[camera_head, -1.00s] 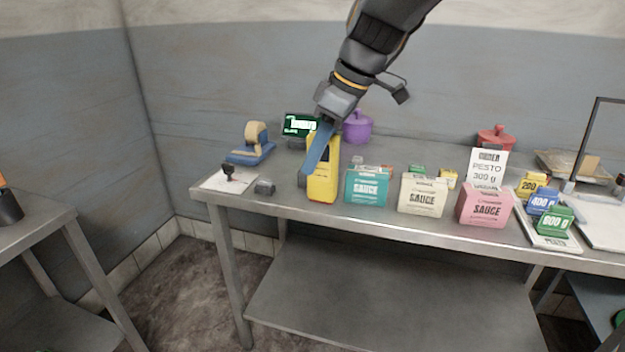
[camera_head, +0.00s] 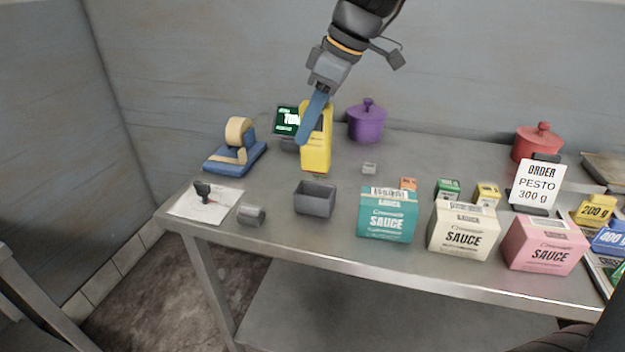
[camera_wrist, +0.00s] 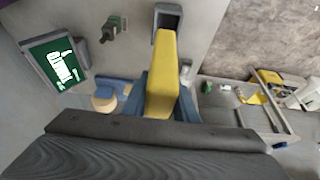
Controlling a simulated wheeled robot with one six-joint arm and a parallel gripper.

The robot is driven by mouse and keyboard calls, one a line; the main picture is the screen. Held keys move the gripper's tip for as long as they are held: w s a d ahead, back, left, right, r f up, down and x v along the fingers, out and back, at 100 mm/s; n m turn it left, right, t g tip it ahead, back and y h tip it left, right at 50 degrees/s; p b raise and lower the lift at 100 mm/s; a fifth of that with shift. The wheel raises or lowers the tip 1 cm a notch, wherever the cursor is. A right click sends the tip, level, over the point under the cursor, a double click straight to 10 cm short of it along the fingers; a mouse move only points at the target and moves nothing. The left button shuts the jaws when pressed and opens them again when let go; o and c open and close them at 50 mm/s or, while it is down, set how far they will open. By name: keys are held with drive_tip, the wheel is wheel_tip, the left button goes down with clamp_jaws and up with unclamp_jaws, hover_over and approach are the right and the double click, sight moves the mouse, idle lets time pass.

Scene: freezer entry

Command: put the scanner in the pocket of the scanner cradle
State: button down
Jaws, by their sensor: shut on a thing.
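The yellow scanner (camera_head: 316,150) is held upright above the table by my gripper (camera_head: 308,128), whose blue fingers are shut on its upper part. The scanner cradle (camera_head: 315,208) is a small grey open-topped box near the table's front edge. In the head view the scanner's lower end appears just above and behind the cradle, apart from it. In the wrist view the scanner (camera_wrist: 163,70) runs from between the fingers toward the cradle (camera_wrist: 179,13), and its far end overlaps the cradle's opening. The pocket looks empty in the head view.
A grey cylinder (camera_head: 251,215) and a paper with a black stamp-like item (camera_head: 205,202) lie left of the cradle. A teal sauce box (camera_head: 388,216) stands right. Behind are a tape dispenser (camera_head: 237,150), a green-screened display (camera_head: 286,119) and a purple pot (camera_head: 366,122).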

sight(331, 120)
drive_tip(key=shift+f+p, duration=0.55)
drive_tip(key=shift+f, duration=3.85)
drive_tip(key=shift+f, duration=0.1)
drive_tip(key=c, duration=1.4)
unclamp_jaws()
drive_tip(key=shift+s, duration=0.1)
drive_tip(key=b+v, duration=0.2)
drive_tip(key=v, duration=1)
drive_tip(key=shift+a, duration=0.15)
